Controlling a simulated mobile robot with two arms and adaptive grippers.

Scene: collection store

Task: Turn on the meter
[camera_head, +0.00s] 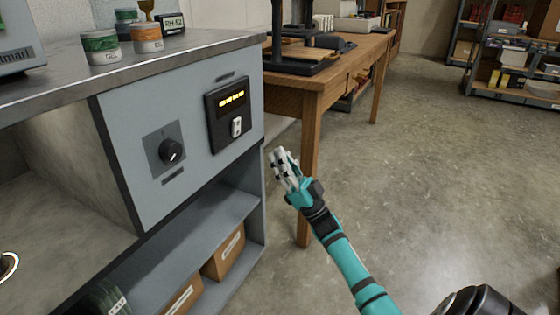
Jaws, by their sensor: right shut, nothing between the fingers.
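The meter (216,106) is a black panel set in the grey front of the cabinet, left of centre. Its small display shows a row of lit yellow marks. Below the display is a white rocker switch (236,127). My right gripper (281,156), on a teal arm, is shut and empty. In the picture it is just right of the cabinet's edge and lower than the switch, apart from the panel.
A black rotary knob (171,150) on a grey plate sits left of the meter.

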